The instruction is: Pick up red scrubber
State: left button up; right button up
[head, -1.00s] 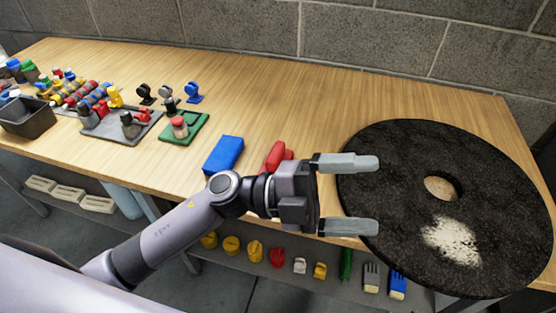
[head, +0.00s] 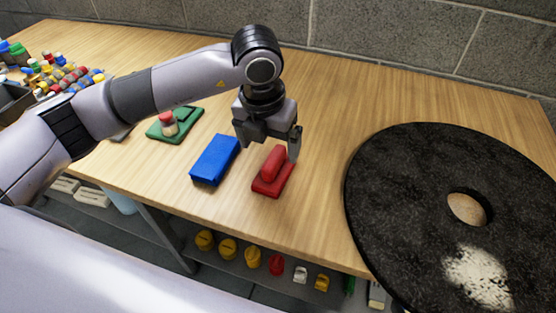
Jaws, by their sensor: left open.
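The red scrubber (head: 273,178) lies on the wooden table, a flat red base with a raised red handle on top. My left gripper (head: 271,150) points down over its far end, with its fingers apart. One grey finger shows just right of the handle's far end. The other finger is mostly hidden, so I cannot tell whether either touches the scrubber. My right gripper is not in view.
A blue block (head: 215,159) lies just left of the scrubber. A large black disc (head: 410,190) with a hole fills the right. Bare table (head: 340,100) lies behind.

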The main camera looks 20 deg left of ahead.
aim_at(274, 156)
pick_arm(q)
jog(key=f, duration=0.4)
jog(key=w+f, duration=0.1)
jog(key=f, duration=0.1)
jog(key=shift+d+f, duration=0.15)
jog(key=shift+d, duration=0.25)
jog(key=shift+c, duration=0.3)
jog(key=c, duration=1.1)
notch_tip(274, 156, up, 20)
jog(key=shift+r, duration=0.1)
